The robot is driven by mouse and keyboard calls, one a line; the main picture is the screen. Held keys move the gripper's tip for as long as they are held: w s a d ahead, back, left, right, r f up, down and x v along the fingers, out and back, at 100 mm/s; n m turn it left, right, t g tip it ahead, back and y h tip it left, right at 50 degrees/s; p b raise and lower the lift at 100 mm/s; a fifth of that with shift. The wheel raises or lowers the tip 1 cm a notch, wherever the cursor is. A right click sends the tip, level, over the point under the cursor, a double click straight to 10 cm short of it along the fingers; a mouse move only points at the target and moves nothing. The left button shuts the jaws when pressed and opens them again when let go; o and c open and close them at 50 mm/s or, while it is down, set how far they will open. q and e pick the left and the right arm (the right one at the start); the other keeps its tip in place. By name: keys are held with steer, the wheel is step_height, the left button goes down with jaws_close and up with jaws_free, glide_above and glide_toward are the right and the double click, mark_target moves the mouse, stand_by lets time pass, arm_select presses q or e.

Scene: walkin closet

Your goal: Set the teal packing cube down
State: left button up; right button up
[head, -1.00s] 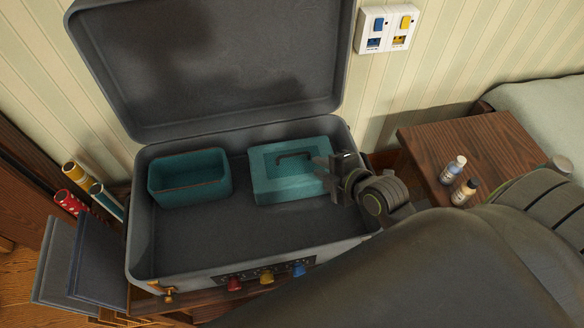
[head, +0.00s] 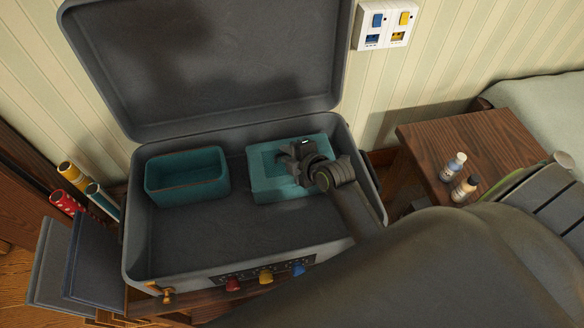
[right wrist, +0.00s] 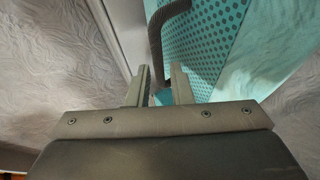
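The teal packing cube (head: 264,185), a box with a dark handle on top, sits in the right half of the open grey suitcase (head: 190,240). Its perforated side and dark handle (right wrist: 166,18) show in the right wrist view. My right gripper (head: 292,160) is over the top of the cube and hides the handle in the head view. In the right wrist view its two fingers (right wrist: 160,85) stand apart with a narrow gap, and the handle's lower part runs down to near the fingertips. No firm hold on it shows. My left gripper is not in view.
An open-topped teal bin (head: 187,181) stands in the suitcase's left half. The suitcase floor in front is bare. The raised lid (head: 205,60) stands behind. A wooden side table (head: 475,145) with two small bottles is at the right. Rolled tubes (head: 75,185) stand at the left.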

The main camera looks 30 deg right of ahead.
jaws_close()
stand_by(1.4)
